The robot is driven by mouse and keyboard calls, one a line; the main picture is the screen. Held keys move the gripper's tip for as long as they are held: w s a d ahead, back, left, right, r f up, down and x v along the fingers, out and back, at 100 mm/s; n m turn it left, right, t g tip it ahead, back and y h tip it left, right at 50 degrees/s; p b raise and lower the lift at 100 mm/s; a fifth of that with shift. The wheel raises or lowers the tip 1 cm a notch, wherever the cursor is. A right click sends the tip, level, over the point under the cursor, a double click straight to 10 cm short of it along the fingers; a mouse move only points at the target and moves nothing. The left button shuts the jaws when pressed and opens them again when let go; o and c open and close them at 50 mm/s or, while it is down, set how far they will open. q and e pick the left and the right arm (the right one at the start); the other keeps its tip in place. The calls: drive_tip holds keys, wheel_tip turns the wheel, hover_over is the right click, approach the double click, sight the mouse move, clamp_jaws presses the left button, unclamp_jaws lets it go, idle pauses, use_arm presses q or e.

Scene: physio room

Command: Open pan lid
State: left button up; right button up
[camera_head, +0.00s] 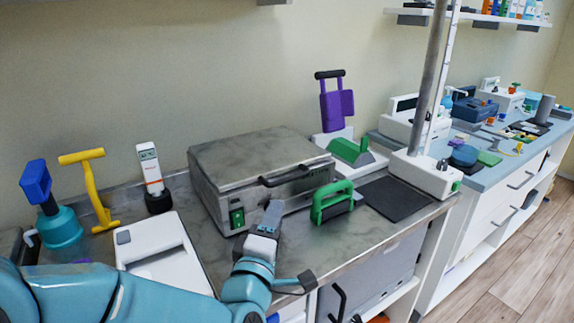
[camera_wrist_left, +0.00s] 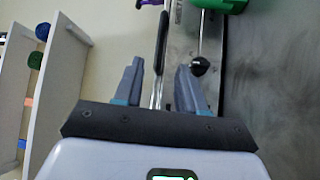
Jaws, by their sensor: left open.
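The pan is a grey metal box (camera_head: 232,200) on the counter, and its flat lid (camera_head: 245,157) lies closed on top. A black bar handle (camera_head: 297,173) sticks out from the lid's front edge. My left gripper (camera_head: 270,213) is open and empty in front of the box, below and left of the handle. In the left wrist view, a black bar (camera_wrist_left: 162,45), apparently the handle, shows in the gap between the open fingers (camera_wrist_left: 160,85) and beyond their tips. I see no contact. My right gripper does not show.
A green-handled block (camera_head: 332,202) stands right of my left gripper. A white device (camera_head: 160,255) lies left of the box. A white stand with a pole (camera_head: 425,173) and a dark mat (camera_head: 394,197) are at the right. Little counter is clear around the gripper.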

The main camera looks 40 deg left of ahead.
use_arm(q)
drive_tip(key=x, duration=1)
drive_tip(key=shift+w+a+p, duration=0.2)
drive_tip(key=shift+w+p, duration=0.15)
drive_tip(key=shift+c, duration=0.3)
